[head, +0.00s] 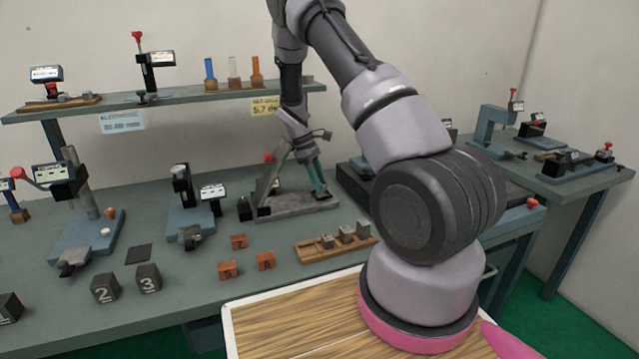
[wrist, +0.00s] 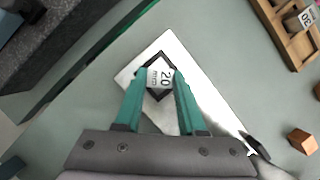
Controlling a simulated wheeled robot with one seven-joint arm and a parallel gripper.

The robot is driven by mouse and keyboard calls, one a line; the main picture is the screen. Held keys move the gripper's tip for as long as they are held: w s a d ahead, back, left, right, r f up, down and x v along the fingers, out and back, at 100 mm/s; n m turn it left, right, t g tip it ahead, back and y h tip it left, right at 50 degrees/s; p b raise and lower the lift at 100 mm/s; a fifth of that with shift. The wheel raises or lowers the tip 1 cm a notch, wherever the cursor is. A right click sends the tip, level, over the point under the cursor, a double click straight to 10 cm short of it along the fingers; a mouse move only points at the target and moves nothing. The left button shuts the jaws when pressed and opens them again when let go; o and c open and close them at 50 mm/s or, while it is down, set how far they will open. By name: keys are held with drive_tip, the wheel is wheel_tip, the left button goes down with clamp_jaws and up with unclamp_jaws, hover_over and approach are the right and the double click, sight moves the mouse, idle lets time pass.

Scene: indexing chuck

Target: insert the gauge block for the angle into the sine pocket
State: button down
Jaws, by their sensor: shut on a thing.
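My gripper (wrist: 160,88) has teal fingers closed on the gauge block (wrist: 160,77), a pale block marked "20 mm". The block is over a dark-edged square, the sine pocket (wrist: 157,56), on a bright metal plate (wrist: 191,62). How deep the block sits in the pocket cannot be told. In the head view my gripper (head: 318,180) points down at the right part of the sine fixture (head: 290,206), which has a grey base, a tilted arm and a red knob. The block is hidden there.
A wooden tray (head: 310,253) with several gauge blocks lies in front of the fixture; its edge shows in the wrist view (wrist: 279,38). Small orange-brown blocks (head: 238,241) lie left of the tray. A dark granite-like slab (wrist: 62,45) stands close by at upper left.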

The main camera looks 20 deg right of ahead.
drive_tip(key=shift+f, duration=0.1)
drive_tip(key=shift+f, duration=0.1)
drive_tip(key=c, duration=0.5)
unclamp_jaws()
drive_tip(key=shift+f, duration=0.1)
